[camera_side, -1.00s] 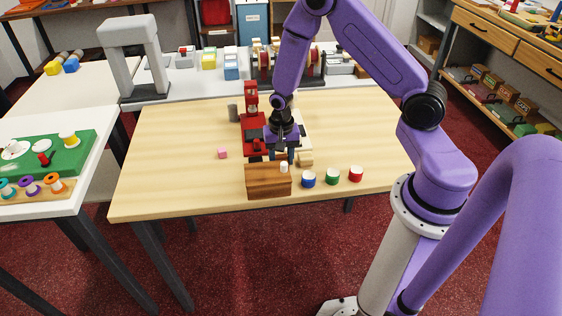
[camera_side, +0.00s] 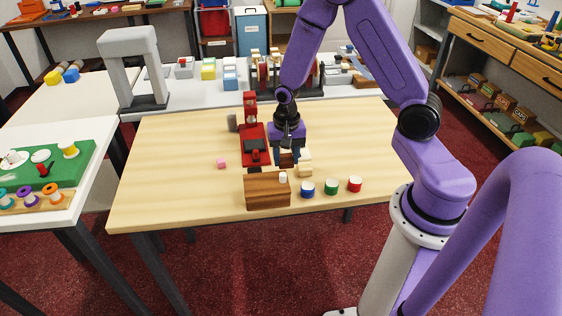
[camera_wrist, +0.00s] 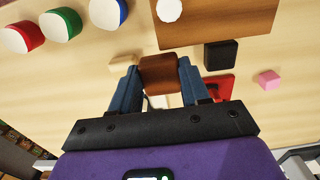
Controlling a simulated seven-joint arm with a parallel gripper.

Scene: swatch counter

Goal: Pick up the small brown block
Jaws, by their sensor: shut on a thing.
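The small brown block (camera_wrist: 158,74) is between the blue fingers of my gripper (camera_wrist: 156,80) in the wrist view, with a finger against each side. In the side view the brown block (camera_side: 286,160) shows as a small patch between the fingertips of my gripper (camera_side: 288,158), partly hidden by them. My gripper is shut on it and points down over the table, just right of the red device. I cannot tell exactly how high the block is above the table.
A larger wooden block (camera_side: 267,191) with a white piece on it stands in front. Blue (camera_side: 307,189), green (camera_side: 331,189) and red (camera_side: 354,185) white-topped cups stand to its right. A cream piece (camera_side: 305,171) is close to my gripper. A pink cube (camera_side: 222,163) lies left.

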